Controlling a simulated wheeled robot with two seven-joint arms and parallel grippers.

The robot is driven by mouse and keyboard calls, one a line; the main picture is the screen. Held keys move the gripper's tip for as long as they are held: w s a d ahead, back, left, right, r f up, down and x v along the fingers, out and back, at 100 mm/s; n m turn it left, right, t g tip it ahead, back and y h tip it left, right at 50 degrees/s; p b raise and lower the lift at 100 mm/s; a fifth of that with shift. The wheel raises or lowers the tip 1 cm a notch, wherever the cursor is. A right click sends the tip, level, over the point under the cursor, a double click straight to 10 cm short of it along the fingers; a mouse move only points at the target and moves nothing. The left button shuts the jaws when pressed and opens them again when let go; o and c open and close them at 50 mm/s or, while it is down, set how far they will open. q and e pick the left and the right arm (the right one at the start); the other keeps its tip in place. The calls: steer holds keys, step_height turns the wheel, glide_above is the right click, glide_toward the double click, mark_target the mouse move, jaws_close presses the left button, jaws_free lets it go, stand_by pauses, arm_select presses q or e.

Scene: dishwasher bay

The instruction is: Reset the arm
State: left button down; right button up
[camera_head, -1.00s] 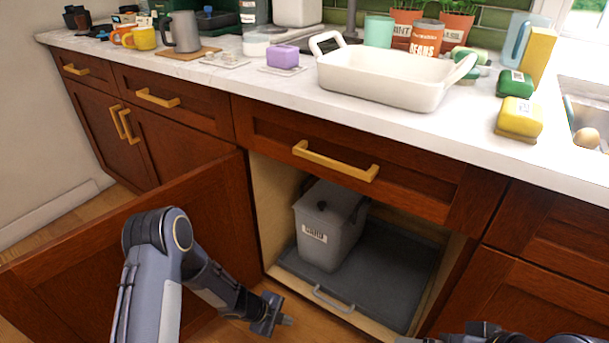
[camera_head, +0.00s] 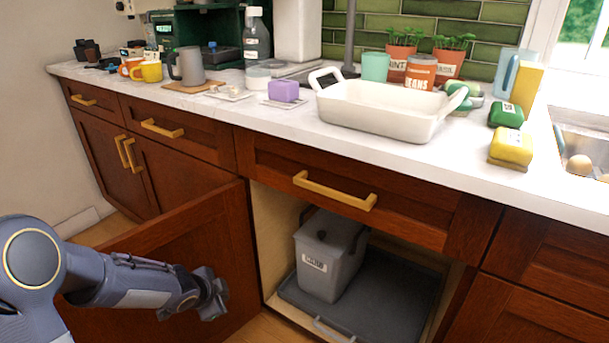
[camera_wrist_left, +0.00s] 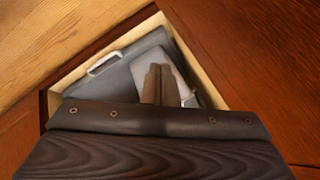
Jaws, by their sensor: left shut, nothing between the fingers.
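My left arm comes in from the lower left in the head view. Its gripper (camera_head: 214,296) is in front of the open cabinet door (camera_head: 235,225), left of the cabinet opening, and touches nothing that I can see. In the left wrist view the fingers (camera_wrist_left: 158,84) are together and empty. Behind them lie the grey bin (camera_wrist_left: 166,70) and the pull-out tray (camera_wrist_left: 136,75) with its handle. The right gripper is out of view.
The open cabinet holds a lidded grey bin (camera_head: 326,262) on a dark tray (camera_head: 385,290). Above, the counter (camera_head: 300,122) carries a white baking dish (camera_head: 385,115), mugs, a can, sponges and potted herbs. A sink (camera_head: 583,135) is at the right.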

arm_select(q)
steer(key=s+a+r+n+y, duration=0.1)
steer(key=s+a+r+n, duration=0.25)
steer(key=s+r, duration=0.3)
steer(key=s+a+r+n+y, duration=0.1)
steer(key=s+a+r+n, duration=0.1)
steer(key=s+r+n, duration=0.4)
steer(key=s+d+r+n+h, duration=0.2)
steer(key=s+d+n, duration=0.1)
steer(key=s, duration=0.5)
steer(key=s+d+r+n+h, duration=0.1)
steer(key=s+d+n+h, duration=0.15)
steer(key=s, duration=0.65)
step_height(320, 180, up, 33)
steer(key=g+p, duration=0.1)
steer(key=p, duration=3.2)
steer(key=shift+w+r+y, duration=0.2)
steer(key=shift+y, duration=0.15)
